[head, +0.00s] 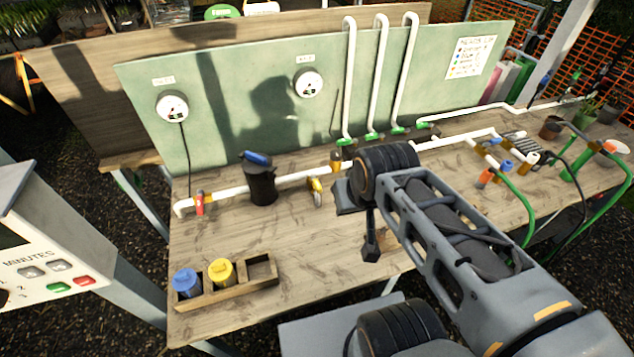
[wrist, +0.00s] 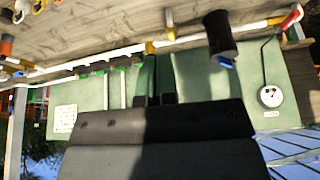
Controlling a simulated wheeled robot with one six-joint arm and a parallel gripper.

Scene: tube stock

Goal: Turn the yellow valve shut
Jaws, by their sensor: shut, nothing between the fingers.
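The yellow valve (head: 316,190) sits on the white pipe (head: 290,178) along the bench, left of my gripper. Its small yellow handle points toward the bench's front and looks roughly crosswise to the pipe; its exact angle is hard to tell. It also shows in the wrist view (wrist: 170,30), near the top. My gripper (head: 346,197) is shut and empty, just right of the valve and apart from it in the picture. My arm hides part of it and the pipe behind. In the wrist view the gripper's dark body fills the lower middle.
A black canister (head: 262,187) with a blue top stands left of the valve, and a red-handled valve (head: 199,204) farther left. A wooden rack (head: 228,290) holds a blue and a yellow container at the front left. A green panel (head: 230,100) rises behind. The bench's front middle is clear.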

